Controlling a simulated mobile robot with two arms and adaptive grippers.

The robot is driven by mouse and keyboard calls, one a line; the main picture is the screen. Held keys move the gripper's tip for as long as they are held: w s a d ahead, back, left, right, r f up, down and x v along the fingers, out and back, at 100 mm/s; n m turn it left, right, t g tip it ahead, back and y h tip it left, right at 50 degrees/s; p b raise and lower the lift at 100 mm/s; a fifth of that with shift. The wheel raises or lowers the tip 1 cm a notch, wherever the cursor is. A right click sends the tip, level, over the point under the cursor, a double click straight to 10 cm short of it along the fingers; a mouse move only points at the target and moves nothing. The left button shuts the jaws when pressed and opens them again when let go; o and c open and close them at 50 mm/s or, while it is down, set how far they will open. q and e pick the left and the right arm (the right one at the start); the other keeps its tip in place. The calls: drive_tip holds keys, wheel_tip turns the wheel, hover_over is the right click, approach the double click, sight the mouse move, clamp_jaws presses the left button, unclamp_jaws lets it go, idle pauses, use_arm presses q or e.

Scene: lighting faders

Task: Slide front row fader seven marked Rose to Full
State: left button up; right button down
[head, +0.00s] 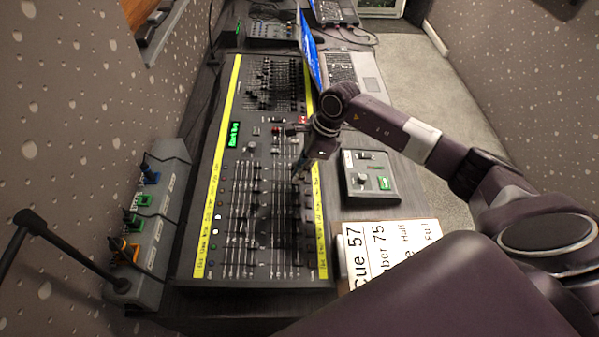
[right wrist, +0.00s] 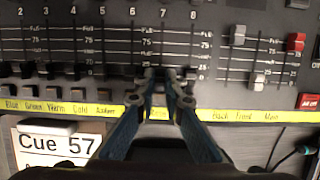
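The lighting desk (head: 232,210) lies lengthwise with yellow label strips along its edges. My right gripper (head: 299,174) reaches down onto its fader rows from the right. In the right wrist view its two fingertips (right wrist: 163,76) are close together, on either side of the lower end of the slot of fader seven (right wrist: 162,45). The cap of fader seven is mostly hidden between the dark tips, so I cannot tell whether they grip it. The label Rose (right wrist: 158,114) shows between the fingers. The scale beside the slots runs up to Full. My left gripper is not in view.
Neighbouring black caps sit low in their slots, close to the fingers. White caps (right wrist: 238,36) and a red cap (right wrist: 295,42) stand to the right. A cue card (head: 385,250) and a small control box (head: 370,178) lie beside the desk. A laptop (head: 350,75) stands behind.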

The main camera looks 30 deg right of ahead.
sight(273, 180)
drive_tip(key=shift+a, duration=0.1)
drive_tip(key=shift+w+a+r+b, duration=0.1)
drive_tip(key=shift+w+a+b, duration=0.25)
drive_tip(key=shift+a, duration=0.5)
drive_tip(key=shift+w+a+r+b, duration=0.1)
drive_tip(key=shift+w+a+b, duration=0.1)
drive_tip(key=shift+w+a, duration=0.5)
drive_tip(key=shift+w+a+r+b, duration=0.1)
drive_tip(key=shift+w+a+b, duration=0.15)
drive_tip(key=shift+a, duration=0.8)
drive_tip(key=c, duration=2.3)
unclamp_jaws()
drive_tip(key=shift+r+p, duration=0.8)
drive_tip(key=shift+r, duration=0.45)
drive_tip(key=shift+d+r, duration=0.1)
drive_tip(key=shift+r, duration=0.05)
drive_tip(key=v, duration=1.1)
drive_tip(key=shift+r, duration=0.3)
